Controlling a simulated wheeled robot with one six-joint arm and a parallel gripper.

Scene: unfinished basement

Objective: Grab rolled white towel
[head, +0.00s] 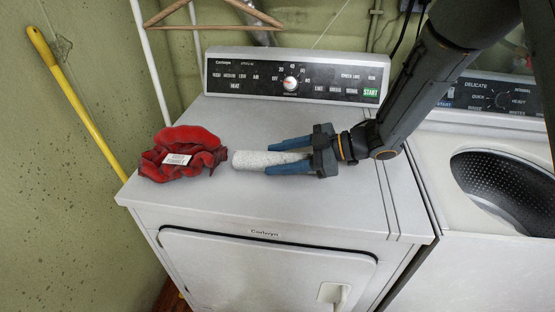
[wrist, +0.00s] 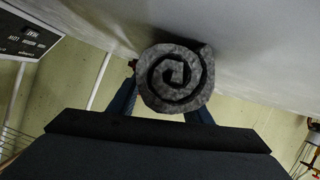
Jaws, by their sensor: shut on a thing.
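The rolled white towel (head: 250,160) lies along the top of the dryer (head: 225,117), its left end sticking out past my fingertips. My gripper (head: 289,157) has come in from the right, with one blue finger on the far side of the roll and one on the near side. It is shut on the towel. In the wrist view the towel's spiral end (wrist: 175,78) faces the camera, between the two blue fingers (wrist: 163,100). The towel appears at or very near the dryer top; a small gap cannot be told.
A crumpled red cloth with a white label (head: 186,152) lies just left of the towel. The dryer's control panel (head: 295,75) rises behind. A washer with an open round drum (head: 505,190) stands at right. A yellow pole (head: 75,100) leans at left. The dryer's front top is clear.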

